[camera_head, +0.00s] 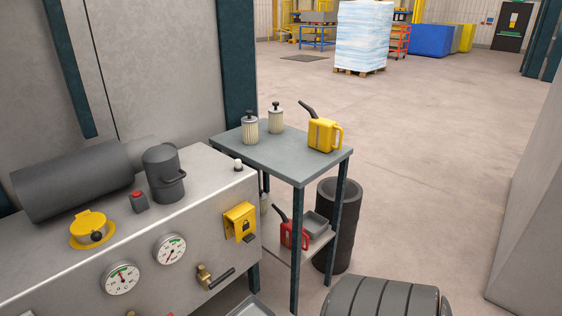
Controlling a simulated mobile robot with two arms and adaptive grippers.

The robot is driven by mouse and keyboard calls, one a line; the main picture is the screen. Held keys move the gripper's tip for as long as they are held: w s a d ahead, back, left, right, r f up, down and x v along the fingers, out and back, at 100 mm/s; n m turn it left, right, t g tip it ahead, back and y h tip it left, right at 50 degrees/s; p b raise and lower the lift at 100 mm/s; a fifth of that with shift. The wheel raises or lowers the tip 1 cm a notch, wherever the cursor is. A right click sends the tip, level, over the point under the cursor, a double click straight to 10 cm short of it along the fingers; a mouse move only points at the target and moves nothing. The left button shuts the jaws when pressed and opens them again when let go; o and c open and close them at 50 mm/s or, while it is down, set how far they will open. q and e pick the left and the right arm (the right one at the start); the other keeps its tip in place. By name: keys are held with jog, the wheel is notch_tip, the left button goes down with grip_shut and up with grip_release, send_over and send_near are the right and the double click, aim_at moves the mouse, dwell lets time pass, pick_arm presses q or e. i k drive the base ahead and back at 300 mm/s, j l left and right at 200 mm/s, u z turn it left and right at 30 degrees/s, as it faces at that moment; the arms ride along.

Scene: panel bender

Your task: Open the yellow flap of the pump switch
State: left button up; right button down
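A yellow flap (239,219) with a dark padlock mark sits at the right end of the grey cabinet's front panel. It looks down over its housing, and the switch behind it is hidden. A small dark part shows just below its lower right edge. Neither of my grippers is in view, and nothing touches the flap.
The grey cabinet (215,176) carries two gauges (122,278) (171,249), a brass valve with a dark lever (213,277), a yellow cap (91,229) and a dark motor (75,180). A side table (285,157) with cans stands close right. Open floor lies beyond.

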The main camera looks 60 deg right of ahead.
aim_at(244, 227)
jog(key=z, duration=1.7)
